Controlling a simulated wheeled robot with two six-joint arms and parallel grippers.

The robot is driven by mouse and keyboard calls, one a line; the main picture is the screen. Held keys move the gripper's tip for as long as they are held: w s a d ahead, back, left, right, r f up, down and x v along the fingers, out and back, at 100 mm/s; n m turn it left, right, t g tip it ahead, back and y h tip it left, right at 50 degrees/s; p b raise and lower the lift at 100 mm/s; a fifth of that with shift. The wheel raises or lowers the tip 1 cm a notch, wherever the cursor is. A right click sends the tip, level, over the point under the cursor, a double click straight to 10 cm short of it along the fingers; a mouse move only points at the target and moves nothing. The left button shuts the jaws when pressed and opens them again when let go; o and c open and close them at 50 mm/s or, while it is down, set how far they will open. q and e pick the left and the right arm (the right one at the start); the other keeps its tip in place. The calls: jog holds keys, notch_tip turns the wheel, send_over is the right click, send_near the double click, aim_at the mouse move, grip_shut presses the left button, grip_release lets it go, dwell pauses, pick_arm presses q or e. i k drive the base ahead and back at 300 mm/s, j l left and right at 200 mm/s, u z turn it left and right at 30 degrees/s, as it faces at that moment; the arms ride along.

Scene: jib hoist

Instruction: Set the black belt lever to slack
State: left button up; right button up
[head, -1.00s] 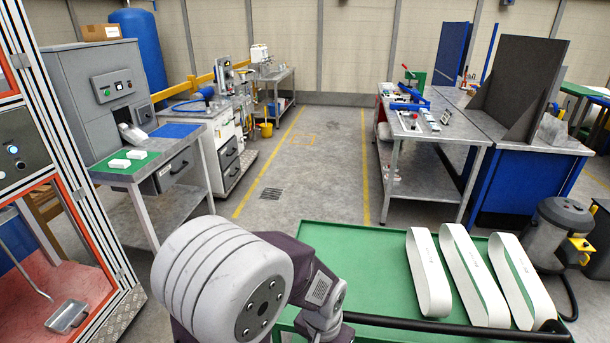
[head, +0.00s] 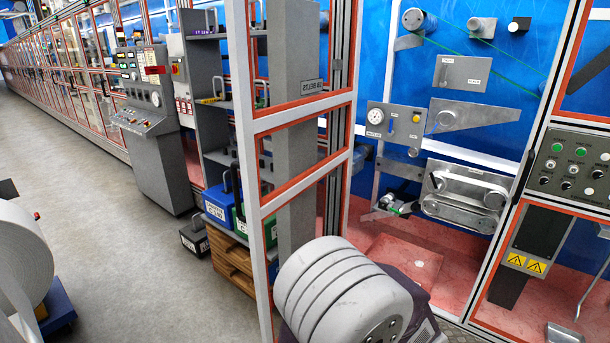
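A belt unit (head: 465,192) with metal plates and rollers is mounted low on the blue back wall of an open red-framed machine bay. I cannot clearly pick out the black belt lever or its setting. A small dark part (head: 392,206) sticks out left of the belt unit, but I cannot tell what it is. Neither gripper is in view.
A framed post (head: 283,150) stands left of the bay opening. A control panel (head: 572,165) is on the right. Shelves with blue and green boxes (head: 216,208) and a grey console (head: 150,130) stand left. The grey floor (head: 90,220) is largely clear.

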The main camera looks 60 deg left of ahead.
aim_at(439, 179)
jog(key=u, duration=1)
